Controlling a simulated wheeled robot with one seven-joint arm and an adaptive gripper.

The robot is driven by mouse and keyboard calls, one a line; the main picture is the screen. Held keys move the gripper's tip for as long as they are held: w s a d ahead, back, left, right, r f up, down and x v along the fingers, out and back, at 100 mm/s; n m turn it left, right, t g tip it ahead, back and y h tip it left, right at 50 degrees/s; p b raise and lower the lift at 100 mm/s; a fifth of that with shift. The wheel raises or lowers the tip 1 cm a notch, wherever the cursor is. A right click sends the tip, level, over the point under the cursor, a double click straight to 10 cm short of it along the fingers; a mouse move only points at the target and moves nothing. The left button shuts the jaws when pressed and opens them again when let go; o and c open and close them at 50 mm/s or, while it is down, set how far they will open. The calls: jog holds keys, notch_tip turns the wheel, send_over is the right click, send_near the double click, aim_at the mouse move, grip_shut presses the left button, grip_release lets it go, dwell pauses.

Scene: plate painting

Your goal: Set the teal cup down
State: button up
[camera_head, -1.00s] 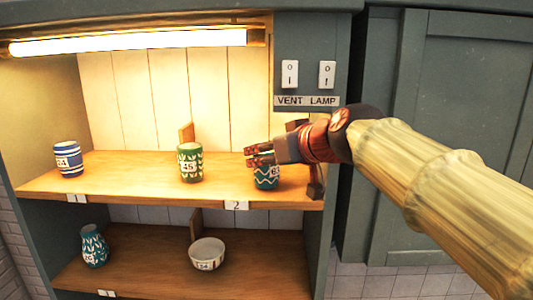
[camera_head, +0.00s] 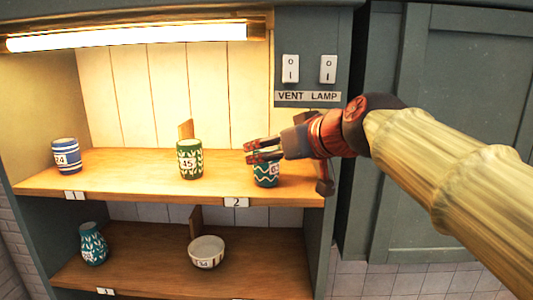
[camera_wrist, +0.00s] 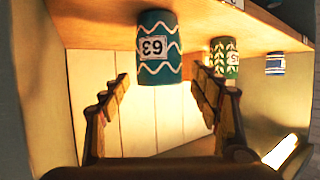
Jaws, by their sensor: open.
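The teal cup (camera_head: 267,177) with white wavy lines and a number label stands upright on the right part of the upper shelf (camera_head: 120,180). My gripper (camera_head: 247,152) is open at the cup's top, reaching in from the right, and its fingers hide part of the rim. In the wrist view, which is upside down, the teal cup (camera_wrist: 158,62) shows between the spread fingers of my gripper (camera_wrist: 160,76). There it looks clear of both fingers, with its base on the shelf.
A green cup (camera_head: 190,160) stands mid-shelf by a short wooden divider (camera_head: 186,129). A blue-striped cup (camera_head: 66,157) stands at the left. Below are a teal vase (camera_head: 93,245) and a white bowl (camera_head: 206,252). The cabinet's right post (camera_head: 316,230) is close to my arm.

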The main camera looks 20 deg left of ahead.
jog(key=b+v, duration=0.1)
jog(key=v, duration=0.8)
jog(key=shift+s+b, duration=0.2)
jog(key=shift+b, duration=0.1)
jog(key=shift+d+r, duration=0.1)
jog(key=shift+d, duration=0.05)
